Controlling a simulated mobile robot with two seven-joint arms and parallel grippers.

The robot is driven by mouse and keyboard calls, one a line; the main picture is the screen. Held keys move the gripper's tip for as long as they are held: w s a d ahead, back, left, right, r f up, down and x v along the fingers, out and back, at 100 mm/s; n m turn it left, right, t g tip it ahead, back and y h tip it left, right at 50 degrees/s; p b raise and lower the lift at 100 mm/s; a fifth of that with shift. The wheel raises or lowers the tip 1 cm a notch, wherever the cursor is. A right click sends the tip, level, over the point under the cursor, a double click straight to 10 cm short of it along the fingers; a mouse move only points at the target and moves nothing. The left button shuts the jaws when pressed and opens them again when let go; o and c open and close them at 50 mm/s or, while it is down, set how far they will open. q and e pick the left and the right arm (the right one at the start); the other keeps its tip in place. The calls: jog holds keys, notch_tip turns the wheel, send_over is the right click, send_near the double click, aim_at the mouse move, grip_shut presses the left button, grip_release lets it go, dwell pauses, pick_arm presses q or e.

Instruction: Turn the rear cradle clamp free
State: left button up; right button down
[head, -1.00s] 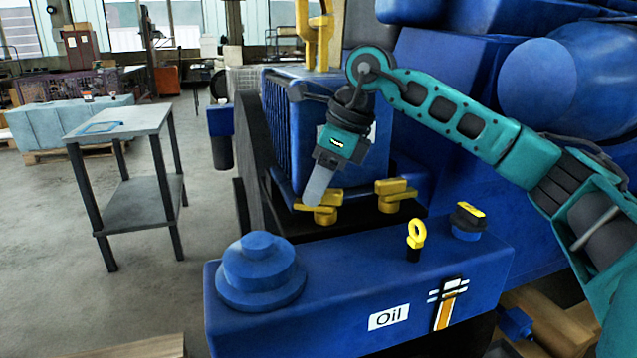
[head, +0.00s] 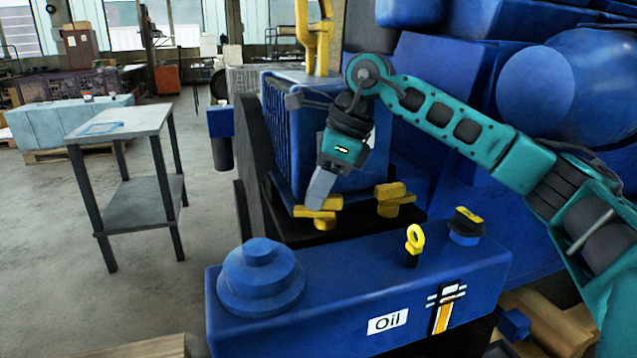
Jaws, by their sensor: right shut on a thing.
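Two yellow clamps with winged handles sit on the dark ledge at the foot of the blue radiator-like block. My right gripper (head: 319,200) reaches down to the left yellow clamp (head: 312,213) and is shut on its handle. The grey fingers cover part of that handle. The right yellow clamp (head: 394,199) stands free, a short way to the right. The picture does not show which of the two is the rear one. My left gripper is out of view.
In front lies a blue oil tank (head: 340,290) with a round stepped cap (head: 261,278), a yellow ring-topped dipstick (head: 414,240) and a black-and-yellow cap (head: 467,222). Blue engine parts crowd the right. A grey side table (head: 118,124) stands left, with open floor around it.

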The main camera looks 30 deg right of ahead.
jog(key=shift+r+n+g+p, duration=0.1)
jog(key=shift+n+g+p, duration=0.3)
jog(key=shift+n, duration=0.3)
pick_arm(q)
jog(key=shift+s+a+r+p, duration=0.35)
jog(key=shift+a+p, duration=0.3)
jog(key=shift+p, duration=0.15)
pick_arm(e)
jog(key=shift+s+a+n+g+y, duration=0.15)
jog(key=shift+n+g+y, duration=0.2)
jog(key=shift+n, duration=1.05)
jog(key=c, duration=1)
grip_release()
pick_arm(q)
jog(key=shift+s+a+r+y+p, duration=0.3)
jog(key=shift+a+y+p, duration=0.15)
jog(key=shift+p, duration=0.45)
pick_arm(e)
jog(key=v, duration=1.2)
jog(key=shift+d+r, duration=0.25)
jog(key=shift+r, duration=0.05)
jog(key=shift+s, duration=0.1)
